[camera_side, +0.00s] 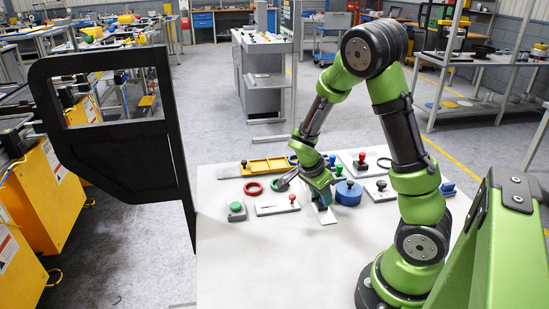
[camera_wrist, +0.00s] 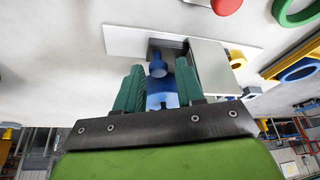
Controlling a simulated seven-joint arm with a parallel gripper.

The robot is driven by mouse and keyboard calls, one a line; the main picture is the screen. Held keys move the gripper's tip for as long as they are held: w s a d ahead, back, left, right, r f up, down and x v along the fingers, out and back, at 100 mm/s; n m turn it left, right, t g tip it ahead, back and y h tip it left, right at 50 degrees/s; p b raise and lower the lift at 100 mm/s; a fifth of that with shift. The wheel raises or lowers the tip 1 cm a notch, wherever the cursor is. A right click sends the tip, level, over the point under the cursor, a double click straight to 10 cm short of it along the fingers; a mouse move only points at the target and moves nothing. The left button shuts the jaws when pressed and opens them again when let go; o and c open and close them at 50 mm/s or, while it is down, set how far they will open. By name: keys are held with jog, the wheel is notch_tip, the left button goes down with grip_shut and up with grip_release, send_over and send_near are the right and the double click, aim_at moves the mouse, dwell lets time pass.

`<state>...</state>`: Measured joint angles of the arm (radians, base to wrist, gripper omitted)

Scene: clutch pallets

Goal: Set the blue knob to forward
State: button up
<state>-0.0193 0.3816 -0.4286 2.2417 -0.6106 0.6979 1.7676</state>
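The blue knob (camera_wrist: 158,66) shows in the wrist view, on a dark base on a white plate (camera_wrist: 122,40). My gripper (camera_wrist: 158,82) has its two teal fingers on either side of the blue knob's body. The gaps between fingers and knob are very small, and I cannot tell whether they touch. In the side view my gripper (camera_side: 322,196) points down over a white plate (camera_side: 326,216) near the middle of the table. There the fingers and arm hide the knob. No direction marking is readable in either view.
On the white table (camera_side: 260,265), a green button box (camera_side: 236,211), a red ring (camera_side: 253,188) and a red-knobbed slider plate (camera_side: 277,208) lie left of my gripper. A blue round block (camera_side: 348,194) is close on the right. A yellow tray (camera_side: 268,165) lies behind. The front is clear.

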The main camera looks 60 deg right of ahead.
jog(key=shift+s+a+r, duration=0.1)
jog(key=shift+s+a, duration=0.9)
jog(key=shift+a, duration=0.2)
jog(key=v, duration=1.7)
jog(key=s+d+n+t+y, duration=0.25)
jog(key=d+n+y, duration=0.2)
jog(key=d, duration=0.25)
jog(key=shift+g, duration=0.35)
jog(key=f, duration=1)
jog(key=s+f, duration=0.1)
jog(key=f, duration=0.5)
jog(key=shift+s+a, duration=0.1)
jog(key=shift+a, duration=0.15)
jog(key=shift+s+a+r, duration=0.35)
jog(key=shift+s+a, duration=0.35)
jog(key=shift+a, duration=0.05)
notch_tip(320, 180, up, 17)
jog(key=w+a+r+n+t+y, duration=0.1)
jog(key=a+r+n+t, duration=0.2)
jog(key=a+n+t, duration=0.4)
jog(key=a+n, duration=0.7)
jog(key=a, duration=0.4)
jog(key=shift+w+r+y, duration=0.15)
jog(key=shift+w+y, duration=0.05)
jog(key=shift+y, duration=0.15)
